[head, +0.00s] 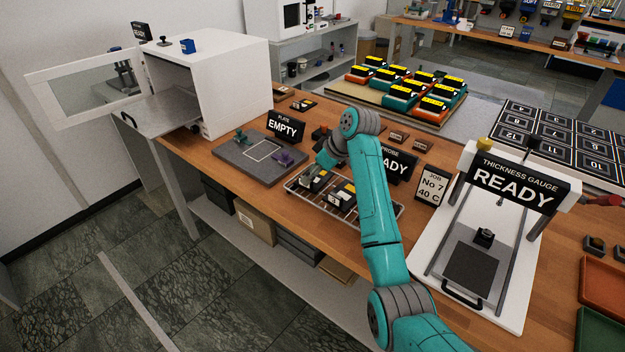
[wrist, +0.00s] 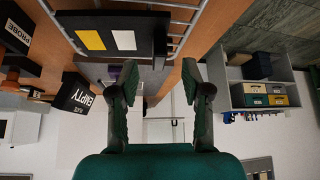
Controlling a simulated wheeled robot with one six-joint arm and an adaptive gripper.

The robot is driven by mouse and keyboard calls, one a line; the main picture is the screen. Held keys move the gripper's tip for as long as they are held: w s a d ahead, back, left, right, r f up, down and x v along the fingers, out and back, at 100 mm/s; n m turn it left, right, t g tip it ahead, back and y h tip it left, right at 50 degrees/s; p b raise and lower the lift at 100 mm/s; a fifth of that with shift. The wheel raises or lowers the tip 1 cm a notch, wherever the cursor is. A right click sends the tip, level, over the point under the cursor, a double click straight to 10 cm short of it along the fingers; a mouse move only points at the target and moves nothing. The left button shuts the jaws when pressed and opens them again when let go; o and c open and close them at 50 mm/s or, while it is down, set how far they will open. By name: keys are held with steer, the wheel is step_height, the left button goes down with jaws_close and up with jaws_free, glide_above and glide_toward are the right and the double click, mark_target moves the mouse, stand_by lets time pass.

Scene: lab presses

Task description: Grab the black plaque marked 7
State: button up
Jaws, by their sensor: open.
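A wire rack (head: 378,222) on the wooden bench holds a few black plaques (head: 343,195) with yellow and white patches. I cannot make out a 7 on any of them. My gripper (head: 312,180) is over the left end of the rack and partly hides what is there. In the wrist view my gripper (wrist: 160,92) is open, with nothing between its fingers. A black plaque (wrist: 150,22) with a yellow and a white patch lies on the rack beyond the fingertips, apart from them.
A grey plate (head: 240,168) with an EMPTY sign (head: 283,127) lies left of the rack. A PROBE READY sign (head: 398,163) and a JOB No 7 40 C sign (head: 432,186) stand behind it. The thickness gauge (head: 515,185) stands right. A white open-doored cabinet (head: 235,85) is at left.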

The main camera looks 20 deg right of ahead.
steer(key=shift+x, duration=1.8)
steer(key=shift+d, duration=0.1)
jaws_close()
